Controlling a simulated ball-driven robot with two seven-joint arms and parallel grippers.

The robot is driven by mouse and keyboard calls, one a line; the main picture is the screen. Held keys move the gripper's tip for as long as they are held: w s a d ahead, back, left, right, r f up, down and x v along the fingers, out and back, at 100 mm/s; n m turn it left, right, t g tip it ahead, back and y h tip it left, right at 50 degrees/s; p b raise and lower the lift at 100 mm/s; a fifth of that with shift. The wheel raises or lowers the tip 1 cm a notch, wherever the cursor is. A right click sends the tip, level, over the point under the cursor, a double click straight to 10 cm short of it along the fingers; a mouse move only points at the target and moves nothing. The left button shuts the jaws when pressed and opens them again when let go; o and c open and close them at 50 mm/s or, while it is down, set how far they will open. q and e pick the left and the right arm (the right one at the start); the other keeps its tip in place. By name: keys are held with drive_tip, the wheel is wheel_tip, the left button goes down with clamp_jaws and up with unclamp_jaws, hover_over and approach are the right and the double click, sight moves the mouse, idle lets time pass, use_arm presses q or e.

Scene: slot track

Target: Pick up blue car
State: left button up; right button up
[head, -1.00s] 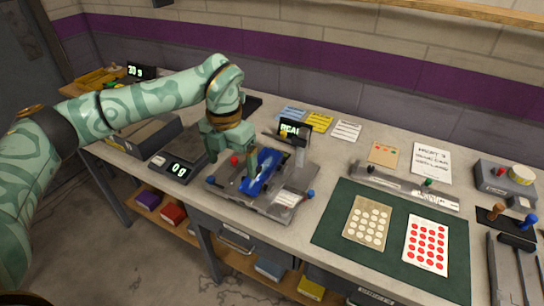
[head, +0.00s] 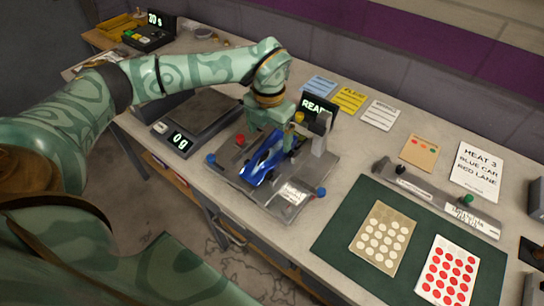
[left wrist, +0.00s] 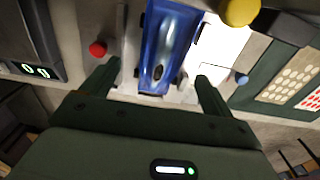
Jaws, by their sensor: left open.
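The blue car (head: 264,160) sits on a grey metal fixture plate (head: 233,178) with red and blue knobs. It also shows in the left wrist view (left wrist: 165,45), lying lengthwise between and ahead of the fingers. My left gripper (head: 272,128) is above the car's far end in the head view. In the left wrist view its fingers (left wrist: 155,78) are open, one on each side of the car's near end, apart from it. Whether the fingers are level with the car is hard to tell. My right gripper is not in view.
A scale (head: 180,141) reading 0 g stands left of the fixture. A small display post (head: 318,125) rises close behind the car. A green mat (head: 335,238) with dotted cards lies right. A card (head: 477,170) reads "HEAT 3 BLUE CAR RED LANE".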

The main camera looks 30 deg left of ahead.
sight(270, 149)
use_arm(q)
wheel_tip(270, 149, down, 2)
drive_tip(key=shift+f, duration=0.15)
wheel_tip(270, 149, down, 5)
drive_tip(key=shift+d+r+b, duration=0.1)
drive_tip(key=shift+d+b, duration=0.05)
drive_tip(key=shift+b, duration=0.6)
drive_tip(key=shift+r, duration=0.1)
drive_tip(key=c, duration=1.2)
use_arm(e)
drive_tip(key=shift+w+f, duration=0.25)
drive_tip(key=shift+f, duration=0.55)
